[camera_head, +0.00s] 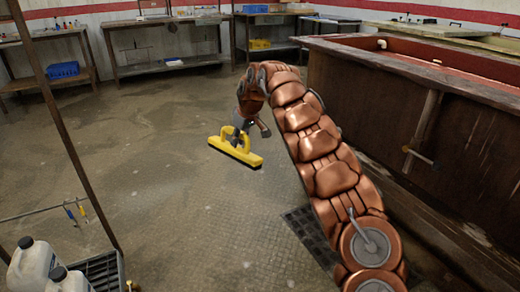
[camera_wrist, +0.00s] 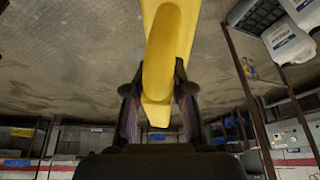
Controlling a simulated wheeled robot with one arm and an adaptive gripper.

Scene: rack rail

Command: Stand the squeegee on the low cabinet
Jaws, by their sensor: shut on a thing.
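The yellow squeegee (camera_head: 236,152) hangs in the air over the floor in the head view, its long head with a dark lower edge pointing down. My gripper (camera_head: 237,132) is shut on its handle. In the wrist view the yellow squeegee (camera_wrist: 168,50) runs between the two dark fingers of my gripper (camera_wrist: 158,100); the fingers press on its handle from both sides. I cannot tell for sure which piece of furniture is the low cabinet. A large brown wooden unit (camera_head: 400,110) with a red inside stands at the right.
A rusty upright post (camera_head: 62,125) and a thin rail (camera_head: 45,211) with small tools stand at the left. White jugs (camera_head: 34,268) are at the lower left. Workbenches (camera_head: 165,67) line the back wall. A dark floor grate (camera_head: 308,236) lies beside my arm. The middle floor is clear.

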